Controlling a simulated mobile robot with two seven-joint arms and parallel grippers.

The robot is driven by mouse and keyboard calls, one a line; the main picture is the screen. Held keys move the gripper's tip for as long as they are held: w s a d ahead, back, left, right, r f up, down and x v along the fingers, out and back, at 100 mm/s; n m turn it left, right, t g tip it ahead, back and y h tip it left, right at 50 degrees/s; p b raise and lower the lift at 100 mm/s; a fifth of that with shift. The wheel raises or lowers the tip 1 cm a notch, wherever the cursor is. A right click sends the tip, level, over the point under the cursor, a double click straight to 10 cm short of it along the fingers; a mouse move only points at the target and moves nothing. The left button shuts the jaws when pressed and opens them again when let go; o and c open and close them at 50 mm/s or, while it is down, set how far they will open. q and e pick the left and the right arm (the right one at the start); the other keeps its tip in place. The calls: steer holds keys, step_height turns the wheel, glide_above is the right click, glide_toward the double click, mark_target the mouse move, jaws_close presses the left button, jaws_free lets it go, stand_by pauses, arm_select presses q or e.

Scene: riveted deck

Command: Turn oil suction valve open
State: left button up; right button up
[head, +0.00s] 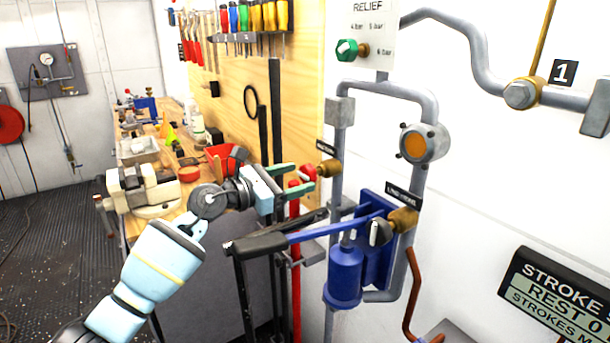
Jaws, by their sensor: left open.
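A small valve with a red knob (307,173) and a brass body (328,168) sits on the grey pipe at the wall. The black label above it is too small to read for certain. My left gripper (304,177) is open, with its green fingers at the red knob, one above and one below. I cannot tell whether they touch it. A second valve, with a dark and silver knob (379,232) and a brass body (403,220), is lower right by the blue pump. I cannot tell from the labels which is the oil suction valve. My right gripper is out of view.
The blue hand pump (346,272) has a long lever (330,230) jutting left below my left gripper. A green relief knob (347,50) and a round gauge-like fitting (414,146) are higher up. A cluttered workbench with a vise (143,187) stands at left.

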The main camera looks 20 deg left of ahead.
mark_target(302, 176)
arm_select(q)
steer(key=shift+x, duration=1.6)
